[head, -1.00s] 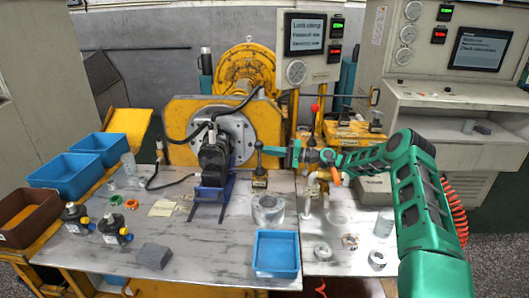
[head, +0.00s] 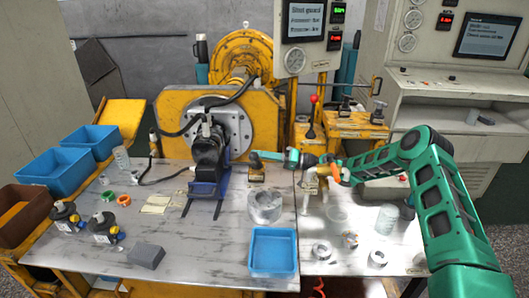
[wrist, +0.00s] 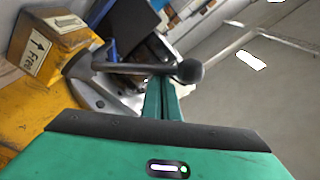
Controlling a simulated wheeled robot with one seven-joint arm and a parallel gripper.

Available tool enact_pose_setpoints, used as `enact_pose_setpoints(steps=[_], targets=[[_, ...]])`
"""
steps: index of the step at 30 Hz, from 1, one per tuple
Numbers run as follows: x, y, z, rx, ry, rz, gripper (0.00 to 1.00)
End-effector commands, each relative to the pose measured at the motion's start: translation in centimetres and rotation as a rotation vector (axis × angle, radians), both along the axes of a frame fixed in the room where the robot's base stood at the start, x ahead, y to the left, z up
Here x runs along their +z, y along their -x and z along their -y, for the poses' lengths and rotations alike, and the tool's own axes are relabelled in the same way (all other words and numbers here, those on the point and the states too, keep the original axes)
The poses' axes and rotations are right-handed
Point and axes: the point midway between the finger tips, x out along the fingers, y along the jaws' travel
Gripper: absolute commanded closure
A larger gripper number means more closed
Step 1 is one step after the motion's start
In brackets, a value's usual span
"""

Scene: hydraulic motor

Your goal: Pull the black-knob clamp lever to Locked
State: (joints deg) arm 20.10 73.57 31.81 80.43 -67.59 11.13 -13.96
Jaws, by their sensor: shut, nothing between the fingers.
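The clamp lever shows in the wrist view as a grey rod ending in a black ball knob (wrist: 190,71). It comes from a yellow block (wrist: 60,40) bearing a label with an arrow that seems to read "Free"; a second label is unreadable. In the head view the black knob (head: 254,156) is small, above its yellow base (head: 256,174). My gripper (head: 264,156) is shut and empty, reaching in from the right with its tips at the knob. In the wrist view my green fingers (wrist: 162,82) end at the rod beside the knob; whether they touch is unclear.
The black motor (head: 208,155) on its blue stand is left of the lever. A red-knob lever (head: 312,115) stands behind my arm.

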Motion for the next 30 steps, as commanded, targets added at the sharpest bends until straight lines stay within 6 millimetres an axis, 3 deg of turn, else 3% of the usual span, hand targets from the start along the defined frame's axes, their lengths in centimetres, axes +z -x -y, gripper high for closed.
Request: enact_pose_setpoints(steps=[13,24,30], targets=[[-0.4,0.2,0.1,0.005,0.004,-0.004,1.00],[-1.0,1.0,5.4,0.002,0.004,-0.006,1.00],[-1.0,1.2,7.0,0.002,0.005,-0.006,1.00]])
